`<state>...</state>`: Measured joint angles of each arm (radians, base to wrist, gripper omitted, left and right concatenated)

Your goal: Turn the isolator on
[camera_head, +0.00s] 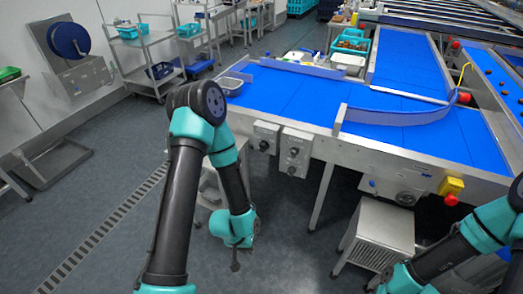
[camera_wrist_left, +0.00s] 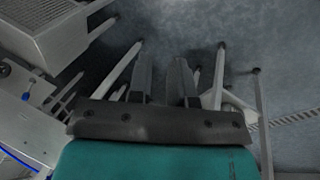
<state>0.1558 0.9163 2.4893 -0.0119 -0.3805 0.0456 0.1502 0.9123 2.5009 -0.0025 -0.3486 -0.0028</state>
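Two small grey boxes with dark knobs sit on the near side of the blue conveyor table: a left box (camera_head: 265,137) and a right box (camera_head: 294,152). Either could be the isolator; labels and knob positions are too small to read. My left gripper (camera_head: 235,266) hangs low over the floor, pointing down, below and left of both boxes and touching neither. In the left wrist view its two fingers (camera_wrist_left: 165,82) are apart with nothing between them. My right arm shows at the lower right; its gripper is out of frame.
A yellow box with a red button (camera_head: 451,187) is on the table's right side, near a round dark fitting (camera_head: 408,198). A grey stool (camera_head: 382,232) stands below. A metal pan (camera_head: 229,86) is at the table's left end. Open floor (camera_head: 110,200) lies left.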

